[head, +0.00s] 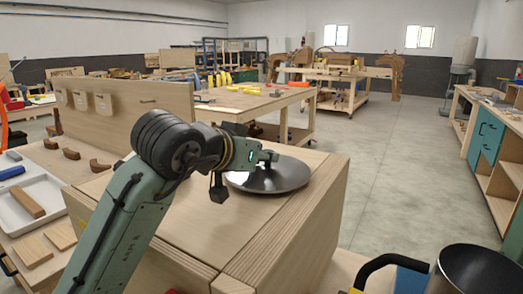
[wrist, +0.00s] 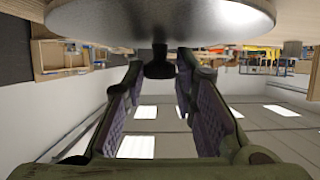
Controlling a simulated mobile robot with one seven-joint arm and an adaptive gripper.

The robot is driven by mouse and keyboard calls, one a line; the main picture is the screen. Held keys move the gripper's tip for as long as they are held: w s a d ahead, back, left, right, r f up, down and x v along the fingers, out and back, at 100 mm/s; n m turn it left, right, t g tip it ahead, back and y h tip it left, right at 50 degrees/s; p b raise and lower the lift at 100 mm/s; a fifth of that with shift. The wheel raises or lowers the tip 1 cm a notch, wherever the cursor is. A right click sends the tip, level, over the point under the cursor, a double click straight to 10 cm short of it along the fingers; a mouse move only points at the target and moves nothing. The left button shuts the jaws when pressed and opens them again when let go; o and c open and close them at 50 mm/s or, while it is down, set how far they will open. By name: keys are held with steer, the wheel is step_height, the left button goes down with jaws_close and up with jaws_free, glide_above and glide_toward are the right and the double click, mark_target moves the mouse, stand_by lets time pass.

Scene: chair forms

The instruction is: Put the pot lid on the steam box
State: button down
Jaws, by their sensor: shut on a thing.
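The pot lid (head: 282,180) is a dark, shiny round disc at the far end of the wooden steam box (head: 190,212), over its top. It looks about level; I cannot tell whether it touches the wood or hangs just above it. My gripper (head: 264,158) is at the lid's middle, coming in from the left, roughly sideways. In the wrist view the lid's underside or face (wrist: 160,18) fills the top edge, and my gripper (wrist: 160,68) is shut on its dark knob (wrist: 158,62).
A dark round container (head: 480,272) and a black curved handle (head: 385,264) stand at the front right. A white tray (head: 22,212) with wood pieces lies at the left. An upright wooden panel (head: 125,108) stands behind the box. The floor (head: 385,170) to the right is clear.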

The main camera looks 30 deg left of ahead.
steer(key=shift+f, duration=0.25)
steer(key=c, duration=1.3)
jaws_free()
steer(key=shift+r, duration=0.1)
steer(key=shift+r, duration=0.25)
steer(key=shift+s, duration=0.35)
steer(key=b+v, duration=0.3)
steer(key=v, duration=0.8)
steer(key=shift+s, duration=0.15)
